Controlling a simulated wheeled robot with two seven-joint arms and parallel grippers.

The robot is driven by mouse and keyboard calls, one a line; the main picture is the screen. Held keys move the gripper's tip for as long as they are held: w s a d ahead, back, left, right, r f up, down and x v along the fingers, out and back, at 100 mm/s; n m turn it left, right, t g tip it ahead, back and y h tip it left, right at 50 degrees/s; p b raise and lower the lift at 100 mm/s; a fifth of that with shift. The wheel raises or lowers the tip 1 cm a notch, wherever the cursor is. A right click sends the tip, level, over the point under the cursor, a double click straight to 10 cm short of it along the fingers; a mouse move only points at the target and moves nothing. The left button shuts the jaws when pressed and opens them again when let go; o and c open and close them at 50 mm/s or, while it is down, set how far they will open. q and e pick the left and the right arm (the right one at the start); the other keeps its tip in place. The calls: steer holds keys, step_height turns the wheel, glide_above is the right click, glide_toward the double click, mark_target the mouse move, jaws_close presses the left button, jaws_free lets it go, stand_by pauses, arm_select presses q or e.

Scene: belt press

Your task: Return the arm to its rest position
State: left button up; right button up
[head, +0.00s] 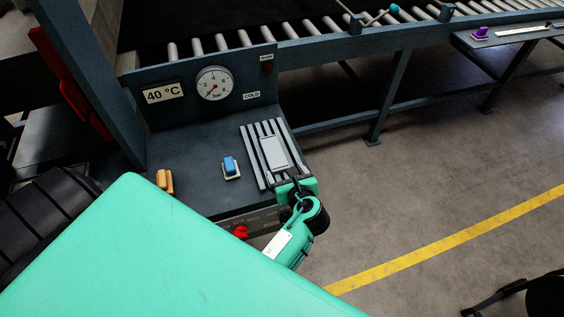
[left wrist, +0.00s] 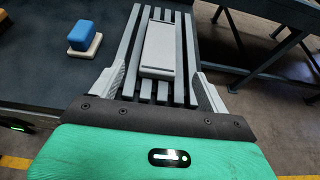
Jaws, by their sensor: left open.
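My left gripper (head: 292,184) is at the front edge of a slatted grey rack on the press bench. In the left wrist view its two pale fingers (left wrist: 158,78) are spread apart, with nothing held between them. A flat light-grey block (head: 273,153) lies on the rack's slats (head: 253,158). In the left wrist view the block (left wrist: 159,46) lies mostly beyond the fingertips, with a gap on each side. My green left arm (head: 290,245) reaches in from below and hides part of the bench front. My right gripper does not show.
The bench (head: 200,190) carries a blue block on a pale base (head: 231,167) and an orange piece (head: 164,181). A pressure gauge (head: 214,84) and a 40 °C sign (head: 163,93) stand behind. A roller conveyor (head: 320,27) runs along the back. Floor to the right is mostly clear.

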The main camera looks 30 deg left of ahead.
arm_select(q)
steer(key=shift+s+d+r, duration=0.2)
steer(key=shift+s+d, duration=0.05)
steer(key=shift+d, duration=0.1)
stand_by(0.3)
